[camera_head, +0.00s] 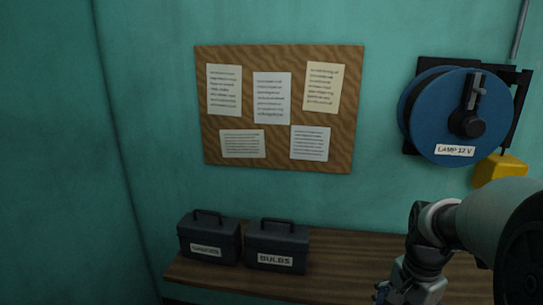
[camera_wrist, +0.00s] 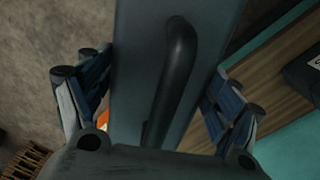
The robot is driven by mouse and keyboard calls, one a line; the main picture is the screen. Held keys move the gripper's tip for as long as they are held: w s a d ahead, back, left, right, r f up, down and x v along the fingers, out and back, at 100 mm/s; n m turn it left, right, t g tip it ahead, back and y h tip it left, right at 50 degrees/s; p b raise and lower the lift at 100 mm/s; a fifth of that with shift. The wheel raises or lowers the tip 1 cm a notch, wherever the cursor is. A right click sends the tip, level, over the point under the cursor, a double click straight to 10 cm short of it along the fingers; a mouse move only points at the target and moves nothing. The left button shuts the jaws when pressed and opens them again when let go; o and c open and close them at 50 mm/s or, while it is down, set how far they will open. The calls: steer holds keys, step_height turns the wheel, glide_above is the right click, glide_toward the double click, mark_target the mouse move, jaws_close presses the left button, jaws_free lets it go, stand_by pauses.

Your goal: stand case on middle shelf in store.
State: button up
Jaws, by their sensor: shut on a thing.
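A dark grey case (camera_wrist: 135,60) with a black bar handle (camera_wrist: 178,70) fills the middle of the wrist view. My gripper (camera_wrist: 162,80) has its fingers on both sides of it and is shut on it. In the head view only the upper part of my gripper (camera_head: 392,292) shows at the bottom edge; the held case is out of sight there. A wooden shelf (camera_head: 350,255) runs along the wall, and part of it also shows at right in the wrist view (camera_wrist: 275,82). I cannot tell from these frames whether it is the middle one.
Two dark cases stand side by side on the shelf's left: one with a hard-to-read label (camera_head: 208,238) and one marked BULBS (camera_head: 277,245). The shelf right of BULBS looks bare up to my arm. A pinboard (camera_head: 280,150), blue reel (camera_head: 440,110) and yellow piece (camera_head: 497,170) are above.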

steer(key=w+a+f+n+b, duration=0.2)
steer(key=a+f+n+b, duration=0.1)
steer(key=a+f+n, duration=0.4)
steer(key=w+a+f+n+b, duration=0.3)
steer(key=a+f+n, duration=0.4)
steer(key=f, duration=0.4)
steer(key=shift+w+a+f+b, duration=0.15)
steer(key=shift+a+f+b, duration=0.15)
steer(key=shift+a, duration=0.45)
